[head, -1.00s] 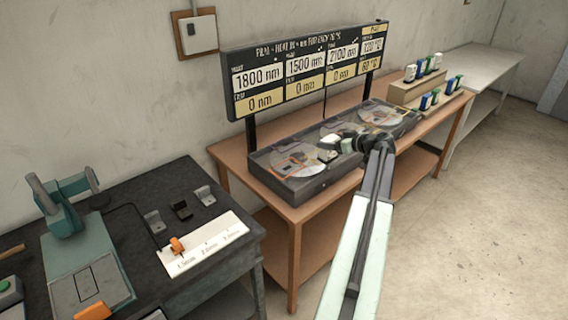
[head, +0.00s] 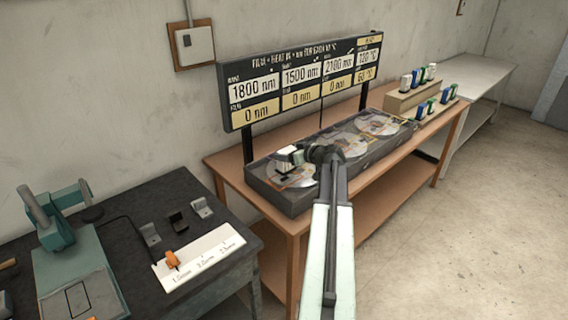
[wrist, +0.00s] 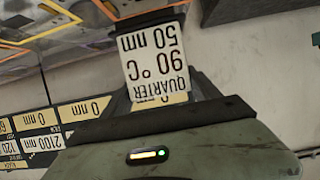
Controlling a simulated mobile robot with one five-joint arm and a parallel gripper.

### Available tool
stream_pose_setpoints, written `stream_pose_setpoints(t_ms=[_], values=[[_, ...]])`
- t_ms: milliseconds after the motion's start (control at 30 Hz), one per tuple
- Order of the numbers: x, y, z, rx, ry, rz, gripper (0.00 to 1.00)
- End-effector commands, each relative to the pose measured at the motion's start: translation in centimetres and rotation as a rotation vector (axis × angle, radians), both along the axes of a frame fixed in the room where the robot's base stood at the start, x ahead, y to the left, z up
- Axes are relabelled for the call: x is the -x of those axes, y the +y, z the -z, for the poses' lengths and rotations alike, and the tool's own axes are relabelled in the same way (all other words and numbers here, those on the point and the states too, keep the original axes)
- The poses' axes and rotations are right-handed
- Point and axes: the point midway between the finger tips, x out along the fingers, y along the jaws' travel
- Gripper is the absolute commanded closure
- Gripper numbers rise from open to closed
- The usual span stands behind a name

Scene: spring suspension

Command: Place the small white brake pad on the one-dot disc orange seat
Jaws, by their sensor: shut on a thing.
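My gripper (head: 296,156) is shut on a small white block, the brake pad (head: 288,154). In the wrist view the pad (wrist: 156,62) reads "QUARTER 90 °C 50 nm", upside down. In the head view the gripper holds it over the left disc (head: 305,177) of three in a dark tray. Orange lines mark a seat (head: 282,181) on that disc, partly hidden by gripper and pad. A gap between pad and disc cannot be judged. The dots that identify each disc are too small to tell.
A board (head: 305,82) with readings of 1800, 1500 and 2100 nm stands behind the disc tray (head: 284,201). A stepped rack (head: 401,106) at the right holds white, blue and green blocks. A dark bench (head: 198,270) stands at the left.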

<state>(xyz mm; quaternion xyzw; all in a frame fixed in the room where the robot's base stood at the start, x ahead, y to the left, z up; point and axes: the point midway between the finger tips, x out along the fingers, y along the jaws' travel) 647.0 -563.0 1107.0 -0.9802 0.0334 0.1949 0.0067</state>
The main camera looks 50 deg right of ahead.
Motion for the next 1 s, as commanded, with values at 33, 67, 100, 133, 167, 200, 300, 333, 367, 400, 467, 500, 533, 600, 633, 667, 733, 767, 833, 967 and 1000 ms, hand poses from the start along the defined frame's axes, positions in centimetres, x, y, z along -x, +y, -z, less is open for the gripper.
stream_pose_setpoints(t_ms=[33,67,100,133,167,200,300,333,367,400,467,500,533,600,633,667,733,767,833,967,1000], values=[[-0.1,0.1,0.0,0.000,-0.001,0.000,0.86],[-0.3,0.3,0.0,0.000,0.000,-0.001,0.86],[-0.6,0.7,0.1,0.000,0.000,-0.002,0.86],[-0.9,1.0,0.2,0.000,0.000,-0.002,0.86],[-1.0,1.0,0.9,0.001,0.000,0.000,0.86],[-0.9,0.9,2.1,0.000,0.000,0.001,0.86],[-0.8,0.8,3.9,0.000,0.000,0.001,0.86],[-0.8,0.8,4.1,0.000,0.000,0.001,0.86],[-0.8,0.8,4.1,0.000,0.000,0.001,0.86],[-0.8,0.8,4.0,0.000,0.000,0.001,0.86],[-0.8,0.8,3.7,0.000,0.000,0.001,0.86],[-0.8,0.8,3.6,0.000,0.000,0.001,0.86],[-0.8,0.8,3.6,0.000,0.000,0.001,0.86],[-0.8,0.8,3.7,0.000,0.000,0.001,0.86],[-0.8,0.8,3.8,0.000,0.000,0.001,0.86],[-0.8,0.8,3.9,0.000,0.000,0.001,0.86],[-0.8,0.8,3.9,0.000,0.000,0.001,0.21],[-0.8,0.8,3.9,0.000,0.000,0.001,0.13],[-0.8,0.8,3.9,0.000,0.000,0.001,0.07],[-0.8,0.8,3.9,0.000,0.000,0.001,0.07],[-0.8,0.8,3.9,0.000,0.000,0.001,0.07]])
